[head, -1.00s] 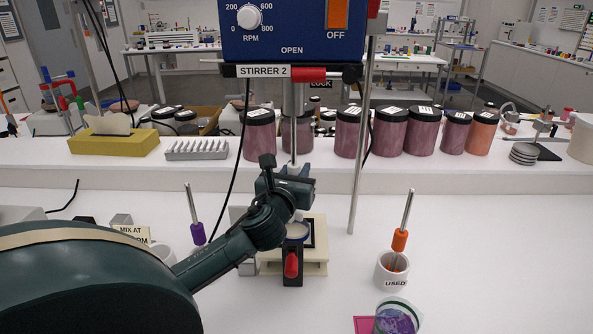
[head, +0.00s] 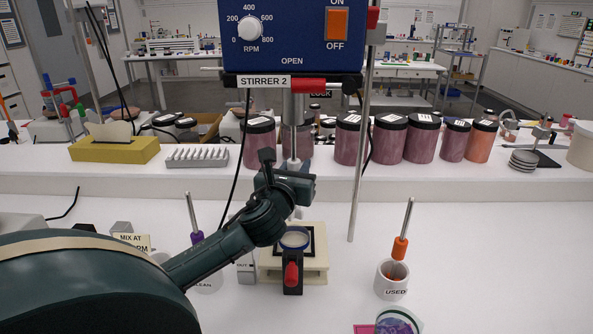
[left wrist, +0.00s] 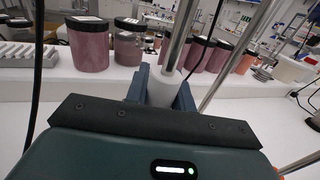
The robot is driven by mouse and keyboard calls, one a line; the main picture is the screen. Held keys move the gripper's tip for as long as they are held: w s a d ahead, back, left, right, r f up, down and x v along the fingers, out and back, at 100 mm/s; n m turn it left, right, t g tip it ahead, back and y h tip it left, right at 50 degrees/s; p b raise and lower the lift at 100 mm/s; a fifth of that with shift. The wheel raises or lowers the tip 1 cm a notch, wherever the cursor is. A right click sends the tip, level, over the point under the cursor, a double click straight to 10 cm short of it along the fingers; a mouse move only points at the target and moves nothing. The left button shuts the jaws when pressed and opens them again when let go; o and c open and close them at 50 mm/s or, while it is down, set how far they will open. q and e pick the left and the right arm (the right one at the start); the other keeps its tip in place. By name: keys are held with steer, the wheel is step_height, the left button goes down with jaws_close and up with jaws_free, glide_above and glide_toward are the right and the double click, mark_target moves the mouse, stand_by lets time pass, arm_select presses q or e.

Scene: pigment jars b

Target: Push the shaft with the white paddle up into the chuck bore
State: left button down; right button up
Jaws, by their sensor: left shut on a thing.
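The stirrer's blue housing (head: 292,40), labelled STIRRER 2, hangs at the top centre. A metal chuck (head: 294,108) hangs below it. My left gripper (head: 293,166) is under the chuck, shut on the shaft's white part. In the left wrist view that white part (left wrist: 161,88) sits between the two fingers, with the upright metal shaft (left wrist: 180,35) above it. A little white (head: 297,213) shows below my gripper, perhaps the paddle. How far the shaft's top reaches into the bore is hard to tell. My right gripper is not in view.
A red lever (head: 309,84) sits under the housing. An open jar (head: 294,238) stands below on a cream base with a red-handled clamp (head: 291,273). The USED cup (head: 392,280) holds an orange-marked shaft. A support rod (head: 361,150) stands close at the right.

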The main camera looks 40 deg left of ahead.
mark_target(293, 159)
arm_select(q)
steer(key=shift+r, duration=1.6)
stand_by(0.6)
steer(key=c, duration=1.1)
jaws_free()
steer(key=shift+f, duration=0.1)
